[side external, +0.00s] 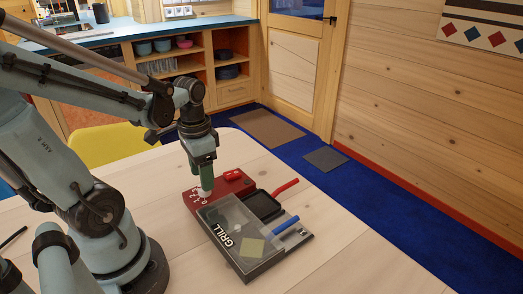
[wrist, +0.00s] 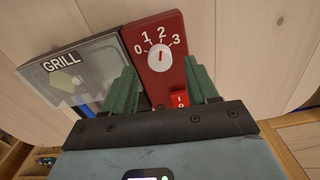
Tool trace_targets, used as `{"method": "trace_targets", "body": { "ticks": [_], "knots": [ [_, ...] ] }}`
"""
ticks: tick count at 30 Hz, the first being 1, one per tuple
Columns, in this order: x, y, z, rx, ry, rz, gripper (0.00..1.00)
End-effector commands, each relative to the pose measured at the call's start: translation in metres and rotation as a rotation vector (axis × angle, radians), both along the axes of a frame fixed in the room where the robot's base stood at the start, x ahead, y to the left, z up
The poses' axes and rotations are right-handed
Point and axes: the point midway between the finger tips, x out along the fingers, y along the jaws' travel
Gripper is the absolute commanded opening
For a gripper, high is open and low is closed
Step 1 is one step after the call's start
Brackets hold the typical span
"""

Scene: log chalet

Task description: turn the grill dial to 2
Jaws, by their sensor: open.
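The grill (side external: 232,240) stands on the wooden table, with a red control panel (wrist: 153,82) at one end. The white grill dial (wrist: 159,57) sits on the panel, with 0, 1, 2 and 3 around it. Its small red mark appears to point toward the 2. My gripper (wrist: 160,68) is open, its two green fingers apart, one on each side of the dial in the wrist view.
A red rocker switch (wrist: 180,99) lies on the panel near the right finger. A small pan (side external: 262,204) with a red handle and a blue handle (side external: 286,225) are at the grill's right side. The table (side external: 330,235) to the right is clear.

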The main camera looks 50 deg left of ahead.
Motion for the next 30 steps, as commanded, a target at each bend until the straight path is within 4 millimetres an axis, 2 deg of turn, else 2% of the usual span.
{"method": "trace_targets", "body": {
  "ticks": [18, 24, 30],
  "knots": [
    [0.0, 0.0, 0.076, 0.0, 0.0, 0.0, 0.58],
    [0.0, 0.0, 0.089, 0.0, 0.0, 0.0, 0.58],
    [0.0, 0.0, 0.091, 0.0, 0.0, 0.0, 0.58]
  ]
}}
